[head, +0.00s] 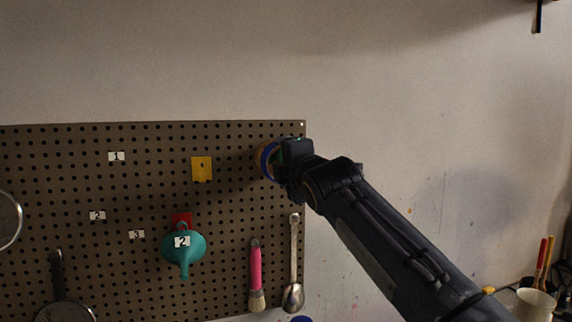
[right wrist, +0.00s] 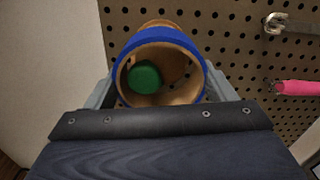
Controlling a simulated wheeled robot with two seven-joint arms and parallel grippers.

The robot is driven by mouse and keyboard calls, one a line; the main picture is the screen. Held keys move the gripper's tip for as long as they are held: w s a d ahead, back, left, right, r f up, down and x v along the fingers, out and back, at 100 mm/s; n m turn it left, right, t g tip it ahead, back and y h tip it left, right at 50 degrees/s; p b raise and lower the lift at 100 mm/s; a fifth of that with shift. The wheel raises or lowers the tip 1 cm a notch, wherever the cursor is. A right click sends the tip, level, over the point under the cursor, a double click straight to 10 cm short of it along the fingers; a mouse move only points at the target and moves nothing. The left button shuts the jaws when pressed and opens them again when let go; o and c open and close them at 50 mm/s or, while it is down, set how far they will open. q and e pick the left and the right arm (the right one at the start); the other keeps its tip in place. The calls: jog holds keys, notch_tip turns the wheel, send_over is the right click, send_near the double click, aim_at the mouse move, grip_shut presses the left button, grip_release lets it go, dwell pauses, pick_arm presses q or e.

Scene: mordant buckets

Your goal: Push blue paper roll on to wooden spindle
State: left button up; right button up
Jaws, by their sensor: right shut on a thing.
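The blue paper roll (head: 267,160) is a short tube with a blue band and a tan, wood-coloured core. In the head view it is at the upper right of the pegboard, partly hidden by my right gripper (head: 284,158). In the right wrist view my right gripper is shut on the blue paper roll (right wrist: 203,66), one finger on each side, and I look into its open end. A round green piece (right wrist: 144,77) shows inside the bore, off-centre to the left. I cannot tell whether it is the spindle's end; no wooden spindle shows clearly. My left gripper is out of view.
The brown pegboard (head: 60,170) holds a yellow plate (head: 202,168), a teal funnel (head: 183,252), a pink-handled brush (head: 256,275) and a metal spoon (head: 294,270) below my gripper. Bare wall lies right of the board. A white cup (head: 534,305) stands at lower right.

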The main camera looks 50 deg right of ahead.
jog(key=shift+w+d, duration=0.1)
jog(key=shift+w, duration=0.1)
dwell(0.7)
jog(key=shift+w+d, duration=0.2)
jog(key=shift+w, duration=0.05)
jog(key=shift+p+x, duration=1.3)
jog(key=shift+x, duration=1)
jog(key=o, duration=1)
jog(key=shift+o, duration=0.2)
jog(key=shift+s+a+f+b, duration=0.1)
jog(key=shift+s+a+b, duration=0.1)
jog(key=shift+s+b, duration=0.1)
jog(key=b+v, duration=0.2)
jog(key=v, duration=0.5)
